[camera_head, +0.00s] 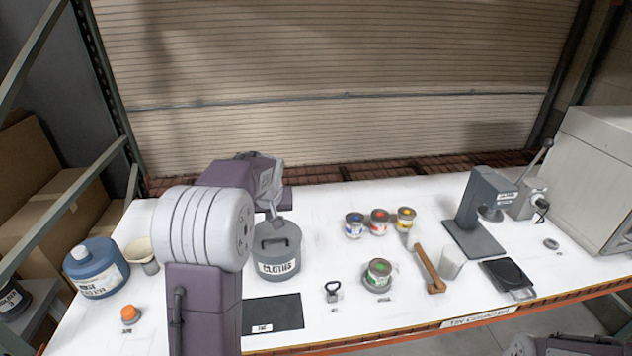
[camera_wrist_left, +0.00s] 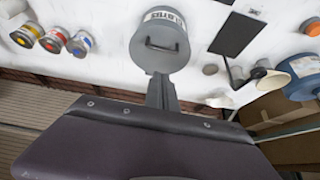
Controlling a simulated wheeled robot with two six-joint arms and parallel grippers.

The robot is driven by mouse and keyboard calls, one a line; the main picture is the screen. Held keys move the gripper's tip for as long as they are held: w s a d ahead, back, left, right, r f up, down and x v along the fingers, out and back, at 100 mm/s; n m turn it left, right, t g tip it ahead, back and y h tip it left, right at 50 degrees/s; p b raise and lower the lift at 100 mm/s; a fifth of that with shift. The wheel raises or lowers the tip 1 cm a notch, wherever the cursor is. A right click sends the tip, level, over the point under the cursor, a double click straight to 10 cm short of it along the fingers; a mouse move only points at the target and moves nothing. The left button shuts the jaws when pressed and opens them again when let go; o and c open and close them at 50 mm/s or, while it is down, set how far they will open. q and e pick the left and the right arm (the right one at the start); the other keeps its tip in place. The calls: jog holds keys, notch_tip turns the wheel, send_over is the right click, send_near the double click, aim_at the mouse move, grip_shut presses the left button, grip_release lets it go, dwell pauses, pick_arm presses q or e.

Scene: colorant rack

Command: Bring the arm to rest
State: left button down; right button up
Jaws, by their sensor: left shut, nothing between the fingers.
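My left arm rises from the bottom of the head view, and its gripper (camera_head: 279,219) hangs at the back of the grey lidded can marked CLOTHS (camera_head: 278,262). The fingers are shut with nothing between them. In the left wrist view the closed fingers (camera_wrist_left: 161,85) point at the CLOTHS can (camera_wrist_left: 160,50), overlapping its near edge. I cannot tell whether they touch it. The can stands upright with its lid and handle in place. My right gripper is not seen; only a part of my right arm shows at the bottom right corner.
A grey press (camera_head: 475,218) and a black scale (camera_head: 507,277) are at right.

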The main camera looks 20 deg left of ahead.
pick_arm(q)
jog(key=s+d+f+m+g+h+b, duration=0.2)
jog(key=s+d+f+m+h+b, duration=0.15)
jog(key=s+d+f+b, duration=0.85)
jog(key=s+d+f+m+g+p, duration=0.1)
jog(key=s+d+f+m+p, duration=0.1)
jog(key=s+d+f, duration=0.5)
jog(key=s+f+p, duration=0.1)
jog(key=s+f, duration=0.1)
jog(key=s, duration=0.1)
jog(key=shift+s+g, duration=0.25)
jog(key=shift+g, duration=0.05)
